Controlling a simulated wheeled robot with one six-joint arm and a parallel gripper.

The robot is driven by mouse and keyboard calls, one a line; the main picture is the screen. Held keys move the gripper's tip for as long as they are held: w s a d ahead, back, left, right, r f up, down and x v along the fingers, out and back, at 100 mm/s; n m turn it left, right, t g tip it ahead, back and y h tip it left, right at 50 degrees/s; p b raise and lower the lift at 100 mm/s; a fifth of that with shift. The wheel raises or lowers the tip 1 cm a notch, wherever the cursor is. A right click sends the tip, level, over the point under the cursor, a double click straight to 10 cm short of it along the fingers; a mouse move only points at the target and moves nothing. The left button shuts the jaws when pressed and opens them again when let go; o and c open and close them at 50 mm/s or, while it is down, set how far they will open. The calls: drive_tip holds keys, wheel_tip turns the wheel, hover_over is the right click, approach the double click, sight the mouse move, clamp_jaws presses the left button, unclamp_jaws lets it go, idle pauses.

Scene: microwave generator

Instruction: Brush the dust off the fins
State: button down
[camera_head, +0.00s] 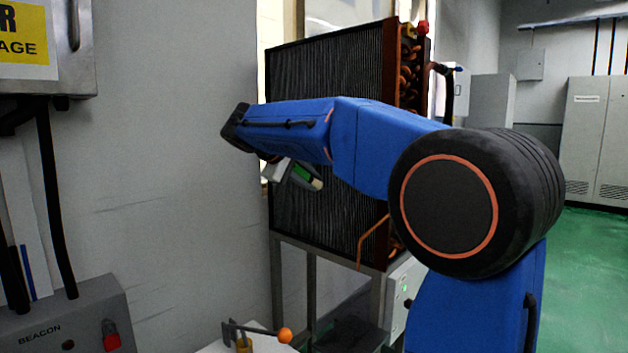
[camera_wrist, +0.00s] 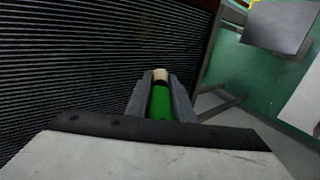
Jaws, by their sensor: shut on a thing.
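The finned coil block (camera_head: 335,75) stands upright on a metal frame in the head view, its dark vertical fins facing me. My blue arm crosses in front and hides its middle. My gripper (camera_head: 295,174) is at the fins' lower left part, shut on a green-handled brush (camera_head: 304,174). In the wrist view my gripper (camera_wrist: 161,100) holds the brush (camera_wrist: 160,100) between its two grey fingers, with a pale tip pointing away. The fins (camera_wrist: 90,70) fill the left of that view. I cannot tell whether the tip touches them.
Copper bends (camera_head: 408,75) run along the block's right side. A wall (camera_head: 170,160) is close on the left, with a grey BEACON box (camera_head: 75,320) low there. A lever with an orange knob (camera_head: 285,336) is below. Green floor (camera_head: 590,250) is open at right.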

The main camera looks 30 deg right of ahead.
idle(0.5)
drive_tip(key=shift+s+d+f, duration=0.1)
drive_tip(key=shift+d+f, duration=0.25)
drive_tip(key=shift+d, duration=1.05)
drive_tip(key=shift+s+d+f, duration=0.1)
drive_tip(key=shift+d+f, duration=0.2)
drive_tip(key=shift+d, duration=1.1)
drive_tip(key=shift+s+d+f, duration=0.1)
drive_tip(key=shift+d+f, duration=0.25)
drive_tip(key=shift+d, duration=1.05)
drive_tip(key=shift+w+d, duration=0.25)
drive_tip(key=shift+d, duration=0.25)
drive_tip(key=shift+s+d, duration=0.25)
drive_tip(key=shift+s, duration=0.6)
drive_tip(key=shift+s+d, duration=0.25)
drive_tip(key=shift+s, duration=0.6)
drive_tip(key=shift+s+d, duration=0.4)
drive_tip(key=shift+s, duration=0.5)
drive_tip(key=shift+s+d, duration=0.35)
drive_tip(key=shift+s, duration=0.5)
